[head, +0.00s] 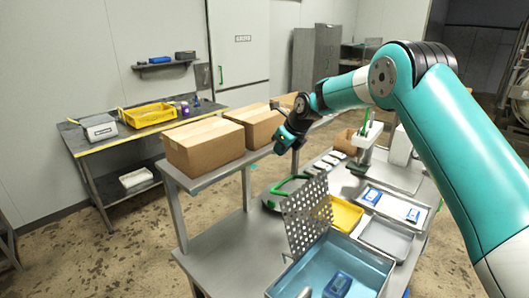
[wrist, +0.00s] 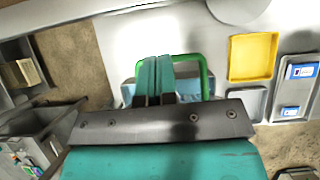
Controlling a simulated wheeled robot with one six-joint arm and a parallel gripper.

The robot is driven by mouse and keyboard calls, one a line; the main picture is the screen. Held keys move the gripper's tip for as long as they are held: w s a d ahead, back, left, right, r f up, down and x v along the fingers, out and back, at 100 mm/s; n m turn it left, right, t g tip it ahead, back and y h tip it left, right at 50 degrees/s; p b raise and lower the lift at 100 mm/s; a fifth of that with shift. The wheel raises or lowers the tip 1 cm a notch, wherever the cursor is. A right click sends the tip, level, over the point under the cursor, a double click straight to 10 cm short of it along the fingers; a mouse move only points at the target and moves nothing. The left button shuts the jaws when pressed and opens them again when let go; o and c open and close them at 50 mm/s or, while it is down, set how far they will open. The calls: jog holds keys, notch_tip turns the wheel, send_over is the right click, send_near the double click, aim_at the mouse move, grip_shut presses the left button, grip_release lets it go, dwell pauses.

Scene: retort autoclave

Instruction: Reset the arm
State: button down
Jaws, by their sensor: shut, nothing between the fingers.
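My teal arm (head: 440,120) reaches in from the right of the head view, bends at a high elbow and comes down towards the left. My gripper (head: 279,148) hangs beside the cardboard boxes on the raised shelf, above the steel workbench; its fingers are hard to make out there. In the wrist view the two teal fingers of my gripper (wrist: 156,62) lie side by side, shut and empty. A green handle-like frame (wrist: 208,74) shows behind them, apart or touching I cannot tell.
Cardboard boxes (head: 204,146) stand on the raised shelf. Below are a perforated plate (head: 306,216), a blue basin (head: 375,262), a yellow tray (head: 347,214) and a tray with blue-and-white packs (head: 420,222). A yellow crate (head: 150,117) sits on the left-hand table. Open floor lies at left.

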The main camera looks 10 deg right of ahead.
jog(key=s+a+n+g+b, duration=0.1)
jog(key=s+a+n+b, duration=0.35)
jog(key=s+n, duration=0.55)
jog(key=s+a+n+g+b, duration=0.25)
jog(key=s+n+b, duration=0.45)
jog(key=s, duration=0.6)
jog(key=s+f+n+b, duration=0.3)
jog(key=s+n, duration=0.6)
jog(key=s, duration=0.3)
jog(key=s+f+n+g+b, duration=0.1)
jog(key=s+f+n+b, duration=0.3)
jog(key=s+n, duration=0.6)
jog(key=s+f, duration=0.2)
jog(key=s, duration=0.1)
jog(key=shift+y, duration=0.4)
